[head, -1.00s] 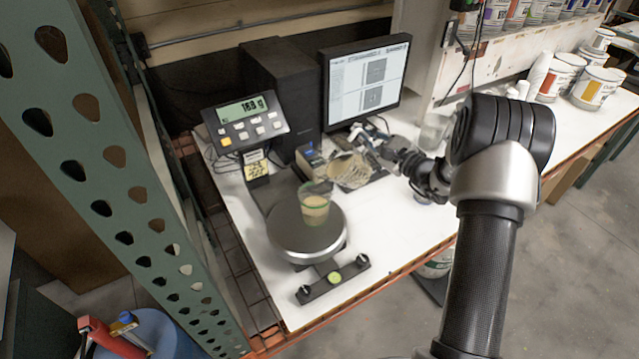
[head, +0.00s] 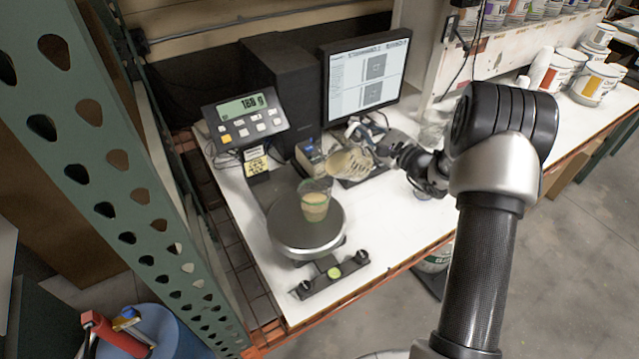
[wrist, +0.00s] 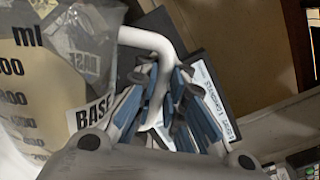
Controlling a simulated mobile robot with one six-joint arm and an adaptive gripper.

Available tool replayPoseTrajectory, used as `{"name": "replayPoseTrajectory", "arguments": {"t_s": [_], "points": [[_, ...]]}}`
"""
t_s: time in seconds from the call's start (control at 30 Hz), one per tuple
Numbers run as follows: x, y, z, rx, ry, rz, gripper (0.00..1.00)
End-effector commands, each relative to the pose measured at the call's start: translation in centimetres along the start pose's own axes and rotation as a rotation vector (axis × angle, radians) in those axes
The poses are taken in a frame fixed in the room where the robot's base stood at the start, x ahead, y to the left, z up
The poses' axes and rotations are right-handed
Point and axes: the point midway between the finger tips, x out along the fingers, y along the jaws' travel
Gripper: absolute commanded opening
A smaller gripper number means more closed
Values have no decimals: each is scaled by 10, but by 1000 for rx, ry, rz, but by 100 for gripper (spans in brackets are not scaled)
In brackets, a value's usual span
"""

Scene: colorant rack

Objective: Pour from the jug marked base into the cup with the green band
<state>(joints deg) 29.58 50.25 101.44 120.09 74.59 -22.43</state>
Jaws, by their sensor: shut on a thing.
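The cup with the green band (head: 315,207) stands upright on the round scale plate (head: 290,241). It holds tan liquid. The clear jug marked base (head: 350,166) is tilted in the air, behind and to the right of the cup. In the wrist view the jug (wrist: 50,75) shows its ml marks, BASE label and tan contents. My gripper (head: 376,150) is shut on the jug's white handle, which shows between the blue-padded fingers (wrist: 160,98) in the wrist view. I see no stream between jug and cup.
A scale display (head: 245,118) stands behind the plate, its digits hard to read. A monitor (head: 366,80) and a dark computer case (head: 275,85) stand at the back. A green perforated post (head: 120,190) rises at left. Paint cans (head: 595,84) stand far right. The white bench's front is largely clear.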

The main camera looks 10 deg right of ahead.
Motion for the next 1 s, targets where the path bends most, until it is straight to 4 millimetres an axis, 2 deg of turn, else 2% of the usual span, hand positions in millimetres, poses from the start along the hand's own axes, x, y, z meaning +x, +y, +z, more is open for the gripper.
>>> {"name": "replayPoseTrajectory", "arguments": {"t_s": [1.0], "points": [[0, -1, 6, -53, -2, -3, 0]]}}
